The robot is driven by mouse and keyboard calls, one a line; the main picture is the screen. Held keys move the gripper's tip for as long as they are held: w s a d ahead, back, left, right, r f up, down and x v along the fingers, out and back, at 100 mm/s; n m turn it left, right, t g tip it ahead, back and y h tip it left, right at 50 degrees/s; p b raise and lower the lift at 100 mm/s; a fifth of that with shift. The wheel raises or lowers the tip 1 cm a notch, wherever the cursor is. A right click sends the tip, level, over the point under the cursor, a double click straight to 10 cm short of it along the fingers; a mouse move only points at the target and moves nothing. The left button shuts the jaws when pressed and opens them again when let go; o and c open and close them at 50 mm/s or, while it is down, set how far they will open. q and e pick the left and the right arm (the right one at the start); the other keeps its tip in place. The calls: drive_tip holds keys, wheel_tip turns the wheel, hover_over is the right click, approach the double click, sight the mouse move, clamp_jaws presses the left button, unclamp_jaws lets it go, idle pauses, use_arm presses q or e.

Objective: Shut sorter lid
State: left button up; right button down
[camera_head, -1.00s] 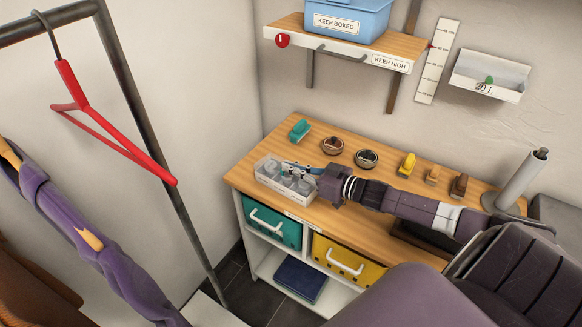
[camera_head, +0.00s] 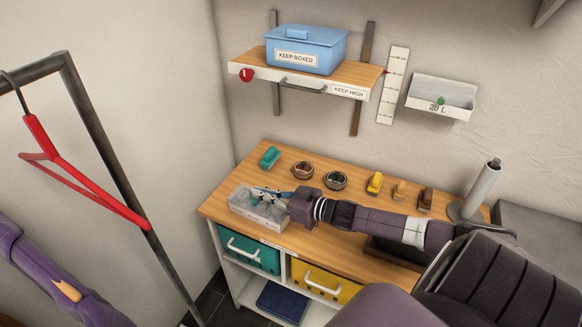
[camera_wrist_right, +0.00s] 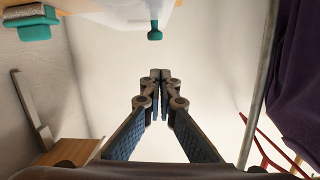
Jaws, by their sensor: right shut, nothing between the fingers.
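The sorter (camera_head: 243,211) is a clear, pale box with grey compartments inside, at the left end of the wooden bench in the head view. My right gripper (camera_head: 262,193) is over its back right part, fingers pointing left, shut and empty. The fingers and wrist cover part of the sorter, and I cannot make out how its lid stands or whether they touch it. In the right wrist view the fingertips (camera_wrist_right: 160,76) meet, with a small teal knob (camera_wrist_right: 154,32) beyond them. My left gripper is not in view.
A teal block (camera_head: 269,157), two round tins and several small blocks line the bench's back. A shelf (camera_head: 245,70) with a blue box (camera_head: 305,52) hangs above. A rail with a red hanger (camera_head: 85,190) stands left. A paper-roll holder (camera_head: 480,190) is right.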

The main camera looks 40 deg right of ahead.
drive_tip(key=b+v, duration=0.1)
drive_tip(key=v, duration=0.3)
drive_tip(key=shift+s, duration=0.15)
drive_tip(key=shift+r+b+v, duration=0.15)
drive_tip(key=shift+b+v, duration=0.05)
drive_tip(key=shift+v, duration=1.25)
drive_tip(key=shift+r+b+v, duration=0.1)
drive_tip(key=shift+b+v, duration=0.05)
drive_tip(key=shift+v, duration=1.3)
drive_tip(key=shift+a, duration=0.1)
